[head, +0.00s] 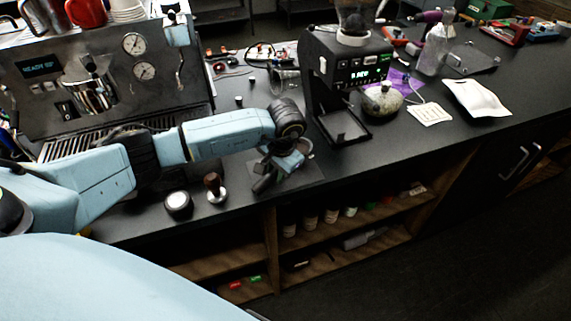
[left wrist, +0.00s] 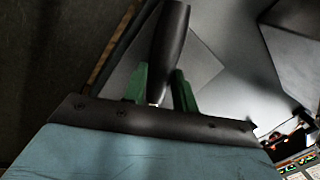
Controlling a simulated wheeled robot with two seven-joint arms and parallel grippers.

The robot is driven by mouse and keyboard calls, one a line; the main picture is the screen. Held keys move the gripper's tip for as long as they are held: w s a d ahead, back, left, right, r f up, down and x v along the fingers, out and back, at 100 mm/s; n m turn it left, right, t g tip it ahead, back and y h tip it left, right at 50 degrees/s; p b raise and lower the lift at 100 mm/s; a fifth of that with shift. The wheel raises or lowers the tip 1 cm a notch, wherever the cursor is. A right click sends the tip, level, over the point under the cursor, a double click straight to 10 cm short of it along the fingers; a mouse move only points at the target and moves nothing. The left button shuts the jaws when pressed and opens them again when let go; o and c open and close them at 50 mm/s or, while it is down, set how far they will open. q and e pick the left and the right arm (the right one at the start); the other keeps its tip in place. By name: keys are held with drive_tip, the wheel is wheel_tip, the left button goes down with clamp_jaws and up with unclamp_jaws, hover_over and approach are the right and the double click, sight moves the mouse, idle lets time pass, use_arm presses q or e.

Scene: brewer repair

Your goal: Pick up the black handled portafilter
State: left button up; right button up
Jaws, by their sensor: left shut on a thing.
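The black handled portafilter (head: 264,184) is at the counter's front edge in the head view, over a dark mat. Its black handle (left wrist: 171,45) stands between the green fingertips of my left gripper (left wrist: 161,88) in the left wrist view. My left gripper (head: 276,168) is shut on this handle. In the head view my arm and gripper hide much of the portafilter, and I cannot tell whether it still touches the mat. My right gripper is in neither view.
A tamper (head: 215,189) and a round puck-like tool (head: 178,204) stand left of the gripper. The espresso machine (head: 105,75) is at the left. A grinder (head: 345,75) stands just behind, with a kettle (head: 382,100) beside it. The counter (head: 470,130) is clear at front right.

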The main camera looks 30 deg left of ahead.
sight(276, 171)
use_arm(q)
clamp_jaws()
drive_tip(key=shift+w, duration=0.1)
drive_tip(key=shift+r, duration=0.25)
wheel_tip(276, 171, up, 10)
drive_tip(key=shift+f+b, duration=0.2)
drive_tip(key=shift+b, duration=0.3)
drive_tip(key=shift+o, duration=1.1)
unclamp_jaws()
clamp_jaws()
